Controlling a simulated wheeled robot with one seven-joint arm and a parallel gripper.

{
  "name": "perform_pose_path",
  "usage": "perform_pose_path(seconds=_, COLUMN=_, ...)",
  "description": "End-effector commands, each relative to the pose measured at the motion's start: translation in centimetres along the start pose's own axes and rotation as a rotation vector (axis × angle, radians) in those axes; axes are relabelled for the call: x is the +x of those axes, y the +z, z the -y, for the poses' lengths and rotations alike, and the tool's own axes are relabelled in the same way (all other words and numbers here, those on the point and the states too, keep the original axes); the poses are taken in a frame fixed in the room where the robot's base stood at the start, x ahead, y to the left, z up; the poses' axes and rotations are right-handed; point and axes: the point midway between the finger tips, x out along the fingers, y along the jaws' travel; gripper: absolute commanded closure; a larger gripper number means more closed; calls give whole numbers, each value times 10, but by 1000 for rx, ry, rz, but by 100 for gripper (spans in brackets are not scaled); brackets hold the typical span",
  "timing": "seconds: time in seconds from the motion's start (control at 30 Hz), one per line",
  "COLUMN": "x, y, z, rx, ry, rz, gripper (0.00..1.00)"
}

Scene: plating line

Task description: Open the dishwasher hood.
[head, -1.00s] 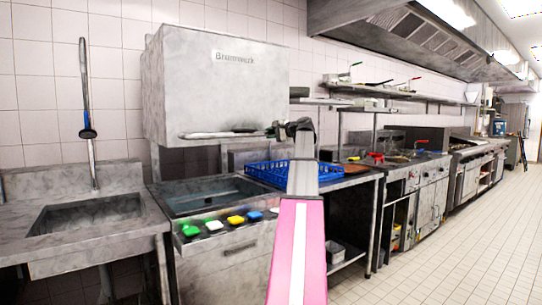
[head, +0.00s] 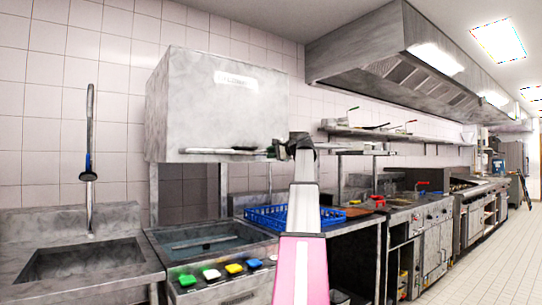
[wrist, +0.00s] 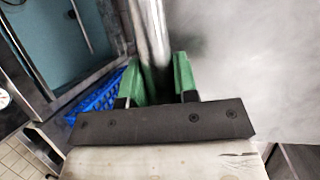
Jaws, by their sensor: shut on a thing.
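The dishwasher hood (head: 215,105) is a large grey metal box, raised well above the dishwasher's basin (head: 210,240) in the head view. Its bar handle (head: 215,151) runs along the lower front edge. My gripper (head: 280,150) is at the right end of the handle. In the wrist view the green fingers (wrist: 168,80) of my gripper are shut around the round metal handle bar (wrist: 152,35). The hood's grey face (wrist: 250,60) fills the right side there. My arm hides part of the counter behind it.
A blue rack (head: 262,215) stands on the counter right of the basin. Coloured buttons (head: 234,268) line the machine's front. A sink (head: 85,260) with a tall tap is at left. Fryers and stoves run along the right wall. The floor (head: 475,265) at right is clear.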

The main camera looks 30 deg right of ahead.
Motion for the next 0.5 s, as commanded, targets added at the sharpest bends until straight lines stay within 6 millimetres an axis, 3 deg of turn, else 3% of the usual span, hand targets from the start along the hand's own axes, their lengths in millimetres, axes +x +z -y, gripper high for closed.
perform_pose_path(seconds=0.03, x=0, y=0, z=-1, rx=0, ry=3, rz=0, gripper=69)
perform_pose_path(seconds=0.1, x=0, y=0, z=-1, rx=0, ry=3, rz=-1, gripper=47)
perform_pose_path(seconds=0.5, x=-7, y=0, z=-1, rx=0, ry=1, rz=-1, gripper=47)
